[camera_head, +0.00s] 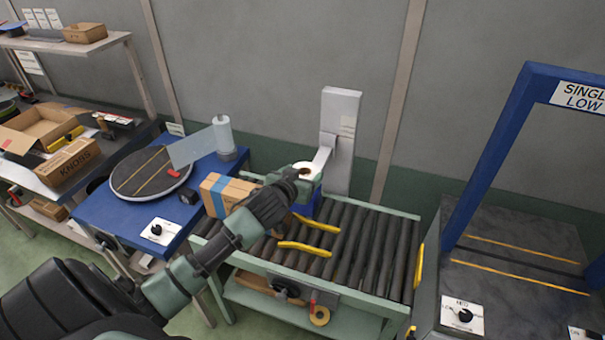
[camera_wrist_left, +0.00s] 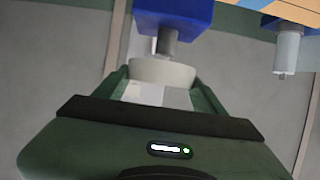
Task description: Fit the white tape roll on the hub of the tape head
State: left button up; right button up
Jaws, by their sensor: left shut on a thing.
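My left gripper (camera_head: 300,175) is shut on the white tape roll (camera_head: 309,169), beside the pale upright post of the tape head (camera_head: 340,125). The left wrist view is upside down. In it the roll (camera_wrist_left: 163,72) sits between the jaws of my left gripper (camera_wrist_left: 162,92). A grey hub (camera_wrist_left: 167,42) sticks out of the tape head's blue block (camera_wrist_left: 175,12) and meets the roll's edge. I cannot tell whether the hub tip is inside the roll's hole. In the head view the gripper partly hides the roll and the hub. My right gripper is not in view.
A taped cardboard box (camera_head: 226,194) stands left of the gripper, below my forearm. The roller conveyor (camera_head: 375,250) with yellow guides (camera_head: 306,248) lies in front. A blue wrapping table (camera_head: 95,215) with a film roll (camera_head: 223,134) is at left, a blue frame (camera_head: 490,150) at right.

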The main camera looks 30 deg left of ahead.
pick_arm(q)
jog(key=shift+f+b, duration=1.35)
jog(key=shift+f, duration=0.75)
jog(key=o, duration=1.5)
jog(key=b+v, duration=0.1)
jog(key=v, duration=0.6)
jog(key=shift+s, duration=0.35)
jog(key=shift+d, duration=0.15)
